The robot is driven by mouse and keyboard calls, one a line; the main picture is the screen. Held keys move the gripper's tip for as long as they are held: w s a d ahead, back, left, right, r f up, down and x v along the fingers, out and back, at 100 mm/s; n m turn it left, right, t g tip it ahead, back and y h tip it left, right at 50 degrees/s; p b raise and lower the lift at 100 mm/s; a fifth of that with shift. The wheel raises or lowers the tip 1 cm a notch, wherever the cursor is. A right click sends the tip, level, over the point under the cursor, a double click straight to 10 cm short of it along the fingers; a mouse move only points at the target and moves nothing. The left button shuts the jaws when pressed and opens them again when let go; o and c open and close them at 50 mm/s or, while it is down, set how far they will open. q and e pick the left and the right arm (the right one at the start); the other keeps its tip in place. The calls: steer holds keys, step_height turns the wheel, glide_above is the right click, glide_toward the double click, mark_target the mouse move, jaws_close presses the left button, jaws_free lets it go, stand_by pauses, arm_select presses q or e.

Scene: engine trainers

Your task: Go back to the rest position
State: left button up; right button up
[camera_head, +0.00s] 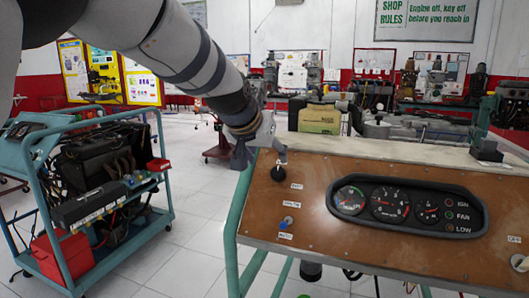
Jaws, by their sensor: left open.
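My left arm comes in from the upper left and reaches down to the left end of the engine trainer panel (300,213). My left gripper (279,158) is at the panel's top left edge, just above a black knob (278,174). Its fingers are small in view, and I cannot tell whether it touches the knob. I see nothing held in it. Below the knob is a blue-tipped switch (287,221). My right gripper is not in view.
A gauge cluster (405,204) sits on the panel's right half. A teal cart (165,185) carrying an engine and a red box (62,262) stands at left. White floor (195,240) lies between cart and trainer. More trainers line the back wall.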

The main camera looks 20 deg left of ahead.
arm_select(q)
steer(key=shift+s+r, duration=0.45)
steer(key=shift+s, duration=0.1)
steer(key=s+a+f+g, duration=0.15)
steer(key=s+f, duration=0.35)
steer(key=f, duration=0.6)
steer(key=s+f+g, duration=0.2)
steer(key=s+f, duration=0.3)
steer(key=f, duration=0.6)
steer(key=s+a+f+g, duration=0.15)
steer(key=s+f, duration=0.35)
steer(key=f, duration=0.6)
steer(key=s+f+g, duration=0.2)
steer(key=s+f, duration=0.1)
steer(key=s, duration=0.8)
steer(key=s+f+g, duration=0.2)
steer(key=s+f, duration=0.2)
steer(key=s, duration=0.8)
steer(key=s+f+g, duration=0.2)
steer(key=s+f, duration=0.2)
steer(key=s, duration=0.8)
steer(key=shift+f+n, duration=0.25)
steer(key=shift+n, duration=0.05)
